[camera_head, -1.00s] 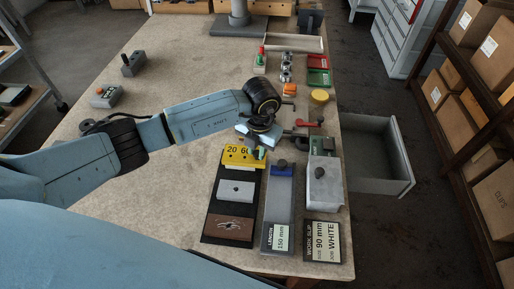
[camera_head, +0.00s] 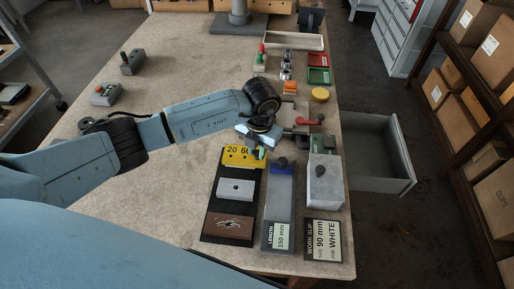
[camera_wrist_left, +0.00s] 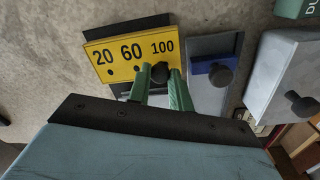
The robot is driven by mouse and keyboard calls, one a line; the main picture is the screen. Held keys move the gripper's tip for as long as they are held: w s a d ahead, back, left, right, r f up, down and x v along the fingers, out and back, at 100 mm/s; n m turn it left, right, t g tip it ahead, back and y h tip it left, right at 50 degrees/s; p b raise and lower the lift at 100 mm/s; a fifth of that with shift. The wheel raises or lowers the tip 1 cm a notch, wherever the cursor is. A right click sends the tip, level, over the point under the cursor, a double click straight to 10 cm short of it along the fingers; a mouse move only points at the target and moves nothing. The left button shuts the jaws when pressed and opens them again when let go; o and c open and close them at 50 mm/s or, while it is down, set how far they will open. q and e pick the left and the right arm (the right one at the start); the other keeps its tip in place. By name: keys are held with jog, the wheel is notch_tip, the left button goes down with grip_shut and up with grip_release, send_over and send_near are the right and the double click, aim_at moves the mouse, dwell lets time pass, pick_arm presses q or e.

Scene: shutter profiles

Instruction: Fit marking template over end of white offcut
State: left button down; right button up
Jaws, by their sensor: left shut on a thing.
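The yellow marking template (camera_head: 238,157), printed 20, 60 and 100, is at the far end of a black board (camera_head: 217,209). It also shows in the wrist view (camera_wrist_left: 115,58). My left gripper (camera_head: 259,153) is over the template's right part; its green fingers (camera_wrist_left: 162,78) are shut at a dark knob near the 100 mark. I cannot tell whether the template touches the board. A pale offcut (camera_head: 236,188) lies on the board, nearer than the template and apart from it. A brown piece (camera_head: 229,227) lies at the near end. My right gripper is not in view.
Right of the board are a grey length gauge (camera_head: 278,205) with a blue, knobbed slider and a pale knobbed block (camera_head: 325,186). A work slip (camera_head: 323,240) reads 90 mm, WHITE. An open drawer (camera_head: 380,155) juts out at right. The table's left half is mostly clear.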

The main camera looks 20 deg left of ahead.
pick_arm(q)
jog(key=shift+f+b, duration=0.5)
jog(key=shift+f, duration=0.1)
jog(key=c, duration=1.2)
grip_release()
jog(key=r, duration=1.3)
jog(key=shift+d+r+b, duration=0.2)
jog(key=shift+d+b, duration=0.1)
jog(key=shift+d, duration=0.05)
jog(key=shift+s, duration=0.1)
